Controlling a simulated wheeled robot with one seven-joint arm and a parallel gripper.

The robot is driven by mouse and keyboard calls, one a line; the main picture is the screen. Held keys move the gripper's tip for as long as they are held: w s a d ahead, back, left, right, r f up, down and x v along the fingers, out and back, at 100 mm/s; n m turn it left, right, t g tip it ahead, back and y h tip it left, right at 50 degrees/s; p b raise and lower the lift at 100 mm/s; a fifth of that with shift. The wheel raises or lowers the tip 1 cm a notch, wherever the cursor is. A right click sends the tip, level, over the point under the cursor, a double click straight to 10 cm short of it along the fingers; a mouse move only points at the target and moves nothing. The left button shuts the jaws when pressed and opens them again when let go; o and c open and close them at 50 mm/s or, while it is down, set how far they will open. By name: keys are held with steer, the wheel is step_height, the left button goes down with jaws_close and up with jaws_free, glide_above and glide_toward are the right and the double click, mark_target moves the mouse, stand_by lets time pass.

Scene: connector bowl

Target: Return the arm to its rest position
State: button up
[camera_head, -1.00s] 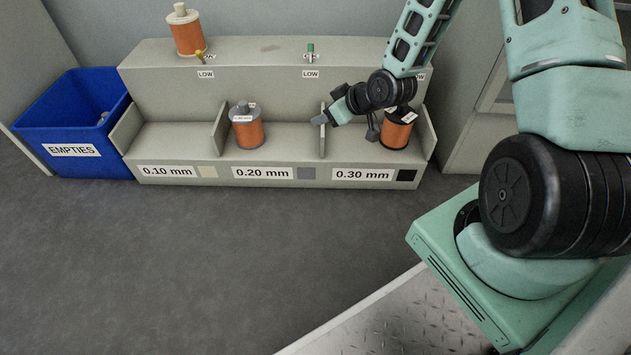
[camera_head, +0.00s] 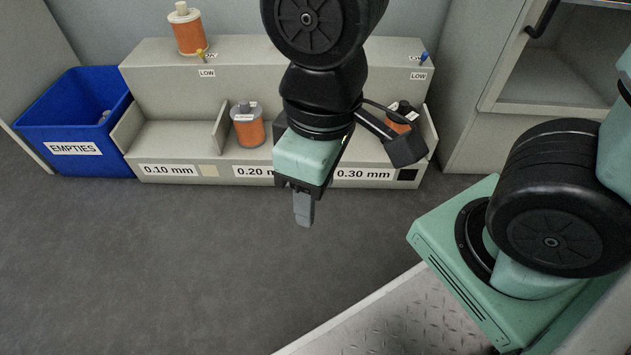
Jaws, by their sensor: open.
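My gripper (camera_head: 303,212) hangs in front of the shelf, between the 0.20 mm and 0.30 mm labels in the picture. Its fingers point down and nothing shows between them. They are seen nearly edge-on, so the gap between them is hard to see. My wrist and forearm rise above it to the top edge of the picture and hide the middle of the shelf.
The grey shelf (camera_head: 165,135) holds a copper spool (camera_head: 250,130) in the 0.20 mm bay and another spool (camera_head: 398,122), partly hidden, in the 0.30 mm bay. A third spool (camera_head: 187,32) stands on top. A blue EMPTIES bin (camera_head: 65,120) is at left. The floor in front is clear.

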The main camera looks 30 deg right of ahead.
step_height(320, 180, up, 49)
steer(key=p, duration=4.9)
